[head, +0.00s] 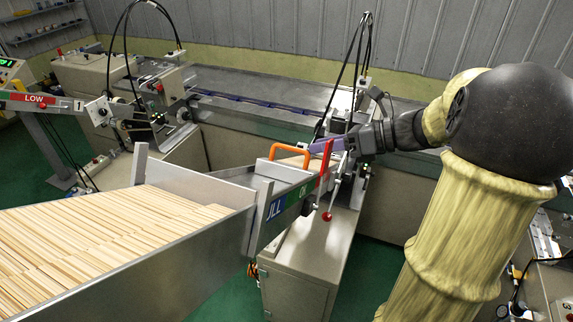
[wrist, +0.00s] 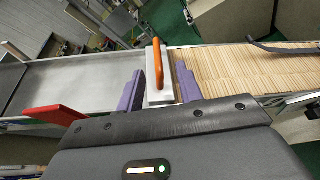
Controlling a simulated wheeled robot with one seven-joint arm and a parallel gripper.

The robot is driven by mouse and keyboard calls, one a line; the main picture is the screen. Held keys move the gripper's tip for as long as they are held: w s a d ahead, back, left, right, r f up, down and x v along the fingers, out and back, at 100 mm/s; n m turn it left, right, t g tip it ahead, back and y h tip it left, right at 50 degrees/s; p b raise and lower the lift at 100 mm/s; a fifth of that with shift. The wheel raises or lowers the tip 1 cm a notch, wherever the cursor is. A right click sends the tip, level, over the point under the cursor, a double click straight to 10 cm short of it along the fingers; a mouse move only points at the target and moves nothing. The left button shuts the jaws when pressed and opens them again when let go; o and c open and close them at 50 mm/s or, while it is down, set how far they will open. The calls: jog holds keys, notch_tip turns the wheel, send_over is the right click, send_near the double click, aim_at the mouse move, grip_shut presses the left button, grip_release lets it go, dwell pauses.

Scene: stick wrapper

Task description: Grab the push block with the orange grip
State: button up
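The push block is a grey-white block with an arched orange grip. In the head view its orange grip (head: 291,146) stands above the end of the metal chute, left of my gripper (head: 318,146). In the wrist view the push block (wrist: 160,97) lies across the chute, with the grip running away from me. My gripper (wrist: 159,73) is open, with one purple finger on each side of the block. The fingers appear apart from the orange grip. Whether they touch the block's sides I cannot tell.
A long metal chute (head: 130,286) full of wooden sticks (head: 100,245) runs to the lower left. A red lever (head: 325,165) stands close below my gripper and shows left of it in the wrist view (wrist: 52,114). Black cables arch over the machine behind. The chute's left stretch (wrist: 85,85) is bare.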

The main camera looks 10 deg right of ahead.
aim_at(292, 150)
jog(key=shift+x, duration=1.15)
jog(key=shift+w+a+f, duration=0.1)
jog(key=shift+a, duration=0.05)
jog(key=shift+w+a+p, duration=0.1)
jog(key=shift+a+p, duration=0.3)
jog(key=shift+p, duration=0.25)
jog(key=p+x, duration=0.1)
jog(key=x, duration=0.2)
jog(key=shift+w+a+p, duration=0.1)
jog(key=shift+a+p, duration=0.2)
jog(key=shift+p, duration=0.1)
jog(key=shift+w+a+f, duration=0.2)
jog(key=shift+w+a, duration=0.05)
jog(key=shift+a, duration=0.05)
